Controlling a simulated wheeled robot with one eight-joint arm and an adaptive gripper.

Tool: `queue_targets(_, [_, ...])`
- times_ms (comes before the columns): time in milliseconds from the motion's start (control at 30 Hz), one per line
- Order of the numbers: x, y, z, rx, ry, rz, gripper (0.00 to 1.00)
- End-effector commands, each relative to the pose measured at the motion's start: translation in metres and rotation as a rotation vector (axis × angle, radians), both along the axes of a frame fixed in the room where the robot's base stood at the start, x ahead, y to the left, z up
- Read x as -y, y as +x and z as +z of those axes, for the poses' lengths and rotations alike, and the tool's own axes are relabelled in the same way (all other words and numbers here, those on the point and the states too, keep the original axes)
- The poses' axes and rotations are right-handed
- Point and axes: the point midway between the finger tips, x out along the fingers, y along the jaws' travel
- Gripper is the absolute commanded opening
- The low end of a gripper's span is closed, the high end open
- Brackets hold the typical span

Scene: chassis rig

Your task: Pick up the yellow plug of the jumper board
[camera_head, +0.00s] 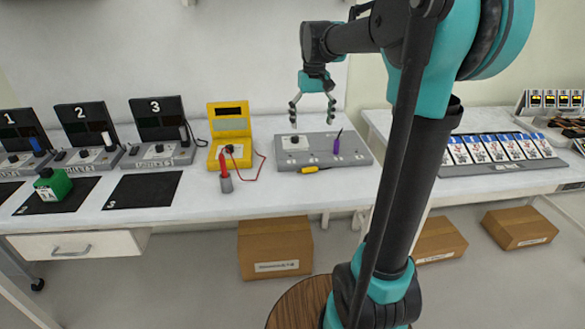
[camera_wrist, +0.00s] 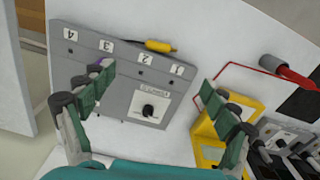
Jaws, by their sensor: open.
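The grey jumper board (camera_head: 352,157) lies on the white bench near the middle of the head view; it also shows in the wrist view (camera_wrist: 97,45), with sockets numbered 1 to 4 and a black knob. A purple plug (camera_head: 337,141) stands on the board, partly hidden behind a finger in the wrist view. My gripper (camera_head: 312,108) is open and empty above the board; its fingers (camera_wrist: 155,100) are spread wide, apart from the yellow plug.
A yellow meter (camera_head: 229,121) with a red probe (camera_head: 225,165) in a grey holder stands left of the board. Three black-screened units (camera_head: 160,130) and a green block (camera_head: 53,183) are farther left. A row of cards (camera_head: 500,149) lies right.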

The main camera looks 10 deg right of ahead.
Motion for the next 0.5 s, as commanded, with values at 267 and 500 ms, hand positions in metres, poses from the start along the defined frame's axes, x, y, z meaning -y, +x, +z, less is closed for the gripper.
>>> queue_targets(267, [0.000,0.001,-0.044,-0.002,0.000,0.000,0.87])
queue_targets(500, [0.000,0.001,-0.091,-0.001,0.000,0.000,0.87])
